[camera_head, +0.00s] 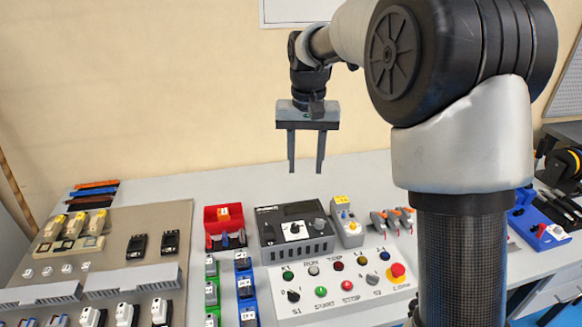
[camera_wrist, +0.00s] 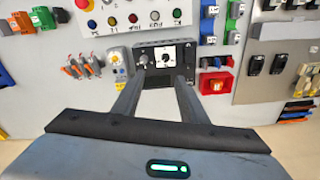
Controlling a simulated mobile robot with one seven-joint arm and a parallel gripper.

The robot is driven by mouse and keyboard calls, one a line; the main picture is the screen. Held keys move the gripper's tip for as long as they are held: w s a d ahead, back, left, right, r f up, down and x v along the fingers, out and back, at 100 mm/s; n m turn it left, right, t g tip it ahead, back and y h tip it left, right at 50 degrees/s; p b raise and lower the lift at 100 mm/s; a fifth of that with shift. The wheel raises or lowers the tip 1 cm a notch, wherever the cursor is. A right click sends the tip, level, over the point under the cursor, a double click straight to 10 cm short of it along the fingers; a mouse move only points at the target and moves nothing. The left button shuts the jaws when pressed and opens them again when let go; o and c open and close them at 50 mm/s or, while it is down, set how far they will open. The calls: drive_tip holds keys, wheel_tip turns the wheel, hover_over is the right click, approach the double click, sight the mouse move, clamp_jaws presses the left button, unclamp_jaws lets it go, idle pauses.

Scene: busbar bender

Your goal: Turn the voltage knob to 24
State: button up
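A dark grey power unit (camera_head: 296,240) stands on the table, with a black top panel. On it is a knob on a white dial face (camera_head: 294,228), also in the wrist view (camera_wrist: 165,58), and a plain grey knob (camera_head: 320,224) to its right. The labels are too small to read, so I cannot tell which is the voltage knob or its setting. My gripper (camera_head: 306,170) points down above the unit, clear of it. In the wrist view its fingers (camera_wrist: 160,78) are apart with nothing between them, and partly cover the unit.
A button panel (camera_head: 340,283) with a red emergency button (camera_head: 398,270) lies in front. Orange-levered connectors (camera_head: 392,216) are farther right.

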approach(295, 226)
drive_tip(key=shift+g, duration=0.4)
drive_tip(key=f, duration=0.2)
drive_tip(key=f+b, duration=0.1)
drive_tip(key=f, duration=0.5)
drive_tip(key=shift+w+f, duration=0.1)
drive_tip(key=shift+w, duration=0.3)
drive_tip(key=shift+c, duration=0.4)
clamp_jaws()
drive_tip(key=shift+n, duration=0.3)
drive_tip(key=n, duration=1.1)
